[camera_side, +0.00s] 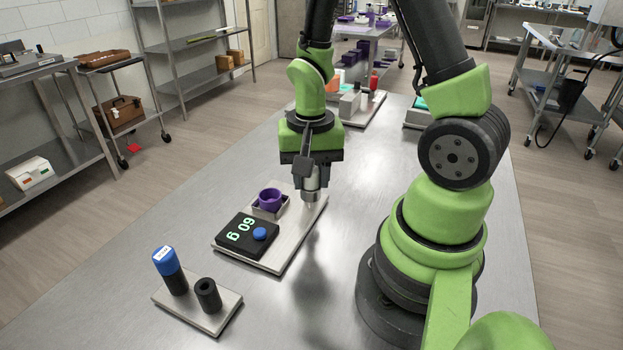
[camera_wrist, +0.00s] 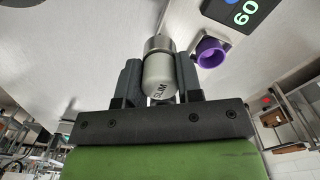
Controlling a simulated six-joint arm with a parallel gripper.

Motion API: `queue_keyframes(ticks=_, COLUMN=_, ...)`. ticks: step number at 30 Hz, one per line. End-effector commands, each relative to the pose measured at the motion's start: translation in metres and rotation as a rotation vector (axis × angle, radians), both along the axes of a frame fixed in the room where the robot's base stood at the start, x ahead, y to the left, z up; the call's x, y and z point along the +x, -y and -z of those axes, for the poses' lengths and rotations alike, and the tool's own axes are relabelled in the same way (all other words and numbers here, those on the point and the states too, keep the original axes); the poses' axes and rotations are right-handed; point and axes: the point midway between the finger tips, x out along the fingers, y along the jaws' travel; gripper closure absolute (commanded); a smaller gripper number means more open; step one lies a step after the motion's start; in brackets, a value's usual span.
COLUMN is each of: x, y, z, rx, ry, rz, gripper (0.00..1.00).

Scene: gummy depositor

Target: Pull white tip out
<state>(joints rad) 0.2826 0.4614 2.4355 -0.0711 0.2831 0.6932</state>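My gripper (camera_side: 309,172) points down over the right part of a light base plate (camera_side: 293,232). Its fingers are closed around a pale whitish-grey cylinder marked SLIM (camera_wrist: 158,78), with a metal collar (camera_wrist: 158,44) at its far end. This cylinder also shows between the fingers in the side view (camera_side: 312,183). It is upright, its metal end (camera_side: 310,196) downward. I cannot tell if that end touches the plate. No other white tip is clearly visible, and I cannot tell whether this cylinder is the one named.
The plate bears a black scale (camera_side: 232,238) reading 60 g with a blue button (camera_side: 259,233), and a purple cup (camera_side: 270,199). In front, a small base (camera_side: 213,320) holds a blue-capped bottle (camera_side: 166,262) and an empty-looking black holder (camera_side: 208,295). Bare steel table lies right of the plate.

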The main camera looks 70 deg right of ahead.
Motion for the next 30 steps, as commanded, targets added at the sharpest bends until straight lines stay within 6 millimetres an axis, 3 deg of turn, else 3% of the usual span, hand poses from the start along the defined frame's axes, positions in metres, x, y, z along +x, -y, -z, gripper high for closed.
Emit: queue_keyframes(ticks=30, x=0.001, y=0.000, z=-0.039, rx=-0.001, ry=0.003, rz=0.000, gripper=1.00)
